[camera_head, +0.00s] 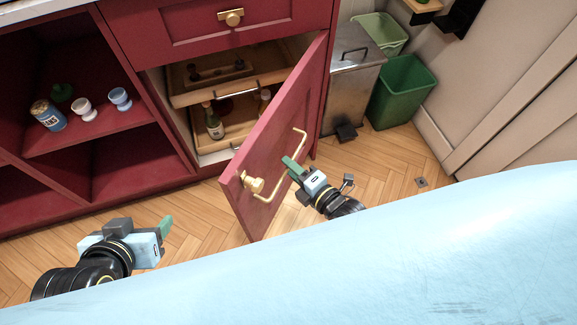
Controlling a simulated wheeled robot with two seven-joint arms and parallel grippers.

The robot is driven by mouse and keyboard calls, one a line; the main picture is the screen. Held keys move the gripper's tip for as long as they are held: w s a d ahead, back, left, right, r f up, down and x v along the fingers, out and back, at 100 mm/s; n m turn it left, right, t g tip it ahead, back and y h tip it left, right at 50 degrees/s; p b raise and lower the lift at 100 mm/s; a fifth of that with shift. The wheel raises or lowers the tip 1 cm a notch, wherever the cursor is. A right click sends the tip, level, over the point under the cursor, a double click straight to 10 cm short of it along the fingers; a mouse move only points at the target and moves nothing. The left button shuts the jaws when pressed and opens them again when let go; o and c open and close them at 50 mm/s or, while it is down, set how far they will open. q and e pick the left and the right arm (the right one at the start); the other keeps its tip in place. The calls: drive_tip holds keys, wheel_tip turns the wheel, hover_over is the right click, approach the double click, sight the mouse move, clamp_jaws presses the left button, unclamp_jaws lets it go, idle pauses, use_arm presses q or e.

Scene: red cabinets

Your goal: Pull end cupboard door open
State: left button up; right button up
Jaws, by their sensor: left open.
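The red end cupboard door (270,135) stands swung open, its free edge toward me. It has a long brass bar handle (301,140) and a brass knob (254,185) on its outer face. My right gripper (292,166) is at the bar handle, its green fingers overlapping the handle in the picture. I cannot tell whether its jaws are around the bar or beside it, or how far they are parted. My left gripper (166,228) is open and empty over the floor to the left of the door, apart from it.
Inside the cupboard are wooden pull-out trays (235,88) and a bottle (213,122). Open red shelves (100,133) on the left hold cups and a jar. A metal bin (351,75) and green bins (400,92) stand right of the cupboard. The wooden floor (395,150) right of the door is mostly clear.

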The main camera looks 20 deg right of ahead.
use_arm(q)
drive_tip(key=shift+w+d+r+t+h, duration=0.2)
drive_tip(key=shift+w+d+r+t, duration=0.05)
drive_tip(key=shift+w+r+t, duration=0.25)
drive_tip(key=shift+w+d+r+t+h, duration=0.25)
drive_tip(key=shift+w+r+t, duration=0.15)
drive_tip(key=shift+w, duration=0.15)
use_arm(e)
drive_tip(key=shift+x, duration=0.8)
clamp_jaws()
